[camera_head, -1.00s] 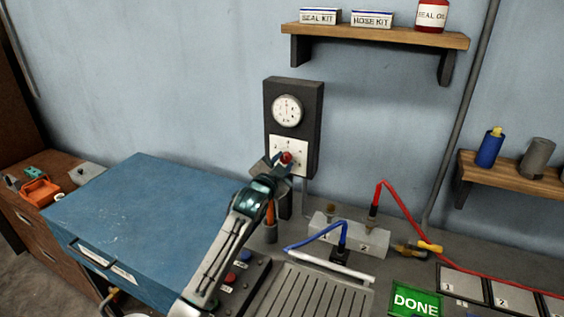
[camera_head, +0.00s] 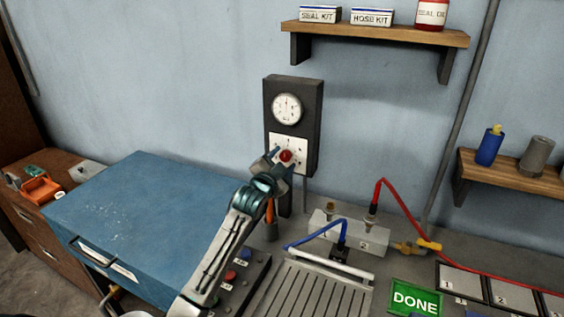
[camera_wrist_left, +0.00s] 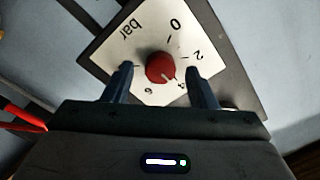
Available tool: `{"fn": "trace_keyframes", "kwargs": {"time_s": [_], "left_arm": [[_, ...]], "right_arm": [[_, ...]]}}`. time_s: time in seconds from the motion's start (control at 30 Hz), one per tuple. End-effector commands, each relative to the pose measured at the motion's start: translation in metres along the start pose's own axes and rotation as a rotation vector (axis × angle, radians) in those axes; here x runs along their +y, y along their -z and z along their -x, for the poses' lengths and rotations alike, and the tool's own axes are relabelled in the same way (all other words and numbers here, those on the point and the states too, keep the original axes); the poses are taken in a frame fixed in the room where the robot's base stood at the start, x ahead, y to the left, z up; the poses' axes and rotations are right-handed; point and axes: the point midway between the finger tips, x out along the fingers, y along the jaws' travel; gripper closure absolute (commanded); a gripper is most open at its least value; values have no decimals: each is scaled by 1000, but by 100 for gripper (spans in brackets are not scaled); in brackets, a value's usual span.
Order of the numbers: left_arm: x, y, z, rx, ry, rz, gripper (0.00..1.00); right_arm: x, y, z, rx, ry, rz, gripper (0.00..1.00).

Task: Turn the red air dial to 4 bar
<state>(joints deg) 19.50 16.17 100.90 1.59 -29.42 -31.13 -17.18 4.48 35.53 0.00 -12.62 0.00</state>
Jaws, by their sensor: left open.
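The red air dial (camera_head: 286,155) is a round knob on a white plate (camera_wrist_left: 118,62), set on a dark panel on the wall. In the left wrist view the red knob (camera_wrist_left: 160,68) shows a pale mark toward its lower right, near the partly hidden 4. The plate reads bar, 0, 2 and 6. My left gripper (camera_head: 277,162) is open at the dial. In the wrist view its fingers (camera_wrist_left: 158,72) stand one on each side of the knob, with visible gaps. A round white gauge (camera_head: 287,109) sits above the dial; its needle points roughly upward.
A blue lidded case (camera_head: 135,220) stands at left. A grey block (camera_head: 350,238) with red and blue hoses is right of my arm. A green DONE button (camera_head: 415,299) is at lower right. Shelves (camera_head: 375,35) hang on the wall.

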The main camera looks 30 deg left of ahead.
Motion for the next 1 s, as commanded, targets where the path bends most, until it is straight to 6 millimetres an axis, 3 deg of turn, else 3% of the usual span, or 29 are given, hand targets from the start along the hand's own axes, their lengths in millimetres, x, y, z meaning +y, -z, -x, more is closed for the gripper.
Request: {"fn": "trace_keyframes", "kwargs": {"time_s": [0.27, 0.7, 1.0], "left_arm": [[2, -2, 14, 0, 0, 0, 48], [2, -2, 93, 1, 0, -3, 48], [0, 0, 108, 0, 0, 0, 48]], "right_arm": [[-1, -1, -9, 0, 0, 0, 27], [-3, -4, -41, 0, 0, 0, 27], [-2, -5, -44, 0, -2, 1, 27]]}}
